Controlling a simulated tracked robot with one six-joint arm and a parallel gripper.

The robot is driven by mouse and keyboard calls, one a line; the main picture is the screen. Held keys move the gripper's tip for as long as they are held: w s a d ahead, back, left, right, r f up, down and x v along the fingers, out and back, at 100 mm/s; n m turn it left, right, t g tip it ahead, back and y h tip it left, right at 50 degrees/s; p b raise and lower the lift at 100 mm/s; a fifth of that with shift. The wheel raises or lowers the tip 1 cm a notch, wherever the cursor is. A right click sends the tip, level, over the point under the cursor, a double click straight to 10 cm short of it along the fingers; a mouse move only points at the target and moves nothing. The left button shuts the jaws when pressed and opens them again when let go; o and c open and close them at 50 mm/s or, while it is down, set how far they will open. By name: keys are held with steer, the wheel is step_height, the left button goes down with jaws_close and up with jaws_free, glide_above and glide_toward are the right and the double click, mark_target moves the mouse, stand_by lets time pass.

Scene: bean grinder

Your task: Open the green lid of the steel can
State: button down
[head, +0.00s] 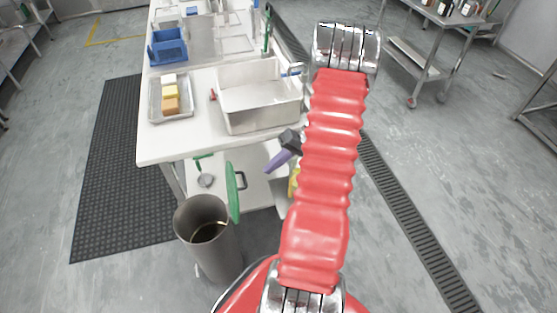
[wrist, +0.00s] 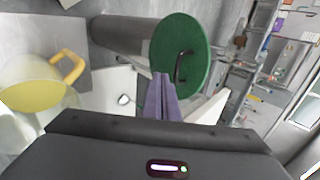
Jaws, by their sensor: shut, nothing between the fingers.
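The steel can (head: 216,256) stands on the floor at lower left in the head view, its mouth uncovered and something brownish inside. Its green lid (head: 233,200) stands upright on edge at the right side of the rim. The lid's dark handle (head: 241,181) faces right, toward my gripper (head: 270,168). The wrist view shows the lid's outer face (wrist: 196,46) and part of the can (wrist: 122,36). My gripper's purple fingers (wrist: 161,76) are shut and empty. They overlap the lid's lower edge in that view; whether they touch it I cannot tell.
The white table (head: 160,142) stands just behind the can, with a sink basin (head: 262,98), a tray of blocks (head: 171,105) and a blue crate (head: 168,49). A yellow pot (wrist: 30,98) is at left in the wrist view.

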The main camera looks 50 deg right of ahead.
steer(key=w+a+f, duration=0.2)
steer(key=w+a, duration=0.1)
steer(key=a, duration=0.2)
steer(key=shift+w, duration=0.25)
steer(key=shift+r, duration=0.1)
